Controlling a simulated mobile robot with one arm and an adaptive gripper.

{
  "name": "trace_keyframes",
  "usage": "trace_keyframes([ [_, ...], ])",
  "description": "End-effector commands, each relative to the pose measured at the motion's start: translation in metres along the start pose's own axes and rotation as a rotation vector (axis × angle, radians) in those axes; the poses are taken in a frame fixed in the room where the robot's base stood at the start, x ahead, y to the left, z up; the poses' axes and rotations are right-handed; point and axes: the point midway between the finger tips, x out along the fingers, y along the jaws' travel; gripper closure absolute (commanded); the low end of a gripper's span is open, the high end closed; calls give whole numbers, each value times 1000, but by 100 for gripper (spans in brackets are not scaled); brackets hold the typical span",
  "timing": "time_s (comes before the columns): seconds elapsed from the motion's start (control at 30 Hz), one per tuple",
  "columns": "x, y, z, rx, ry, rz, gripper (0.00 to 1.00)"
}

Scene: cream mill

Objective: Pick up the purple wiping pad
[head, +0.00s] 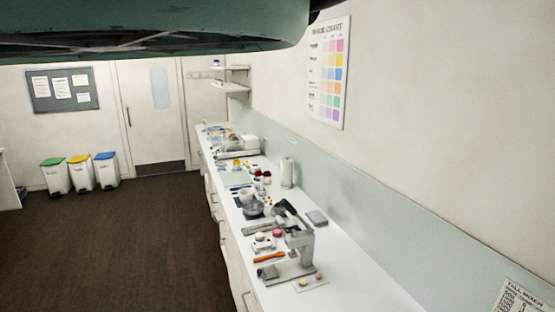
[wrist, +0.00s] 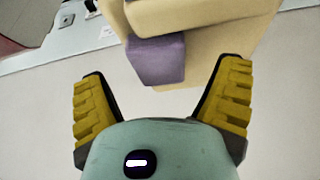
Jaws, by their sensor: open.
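The purple wiping pad (wrist: 157,61) shows in the wrist view as a small block with rounded edges. It lies against a larger cream-yellow block-shaped object (wrist: 195,17); I cannot tell whether it is attached to or only touching it. My gripper (wrist: 163,74) is open, with its two yellow ribbed fingers on either side of the pad in the picture. Nothing is held between them. How far the fingertips are from the pad is hard to tell. In the head view I cannot make out the pad, and the gripper is not seen there.
In the head view a long white counter (head: 345,265) runs along the right wall, crowded with small equipment. A paper roll (head: 287,172) stands near the wall. Bins with green, yellow and blue lids (head: 81,173) stand at the back left. The dark floor (head: 110,245) is clear.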

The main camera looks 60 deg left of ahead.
Motion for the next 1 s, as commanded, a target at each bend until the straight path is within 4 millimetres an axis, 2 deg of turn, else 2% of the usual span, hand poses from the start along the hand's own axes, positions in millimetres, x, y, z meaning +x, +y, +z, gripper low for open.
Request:
trace_keyframes([
  [0.23, 16, 0, 0, 1, -3, 0, 11],
  [0.53, 18, 1, 0, 1, -1, 2, 12],
  [1.0, 18, 0, 0, 0, -1, 1, 60],
])
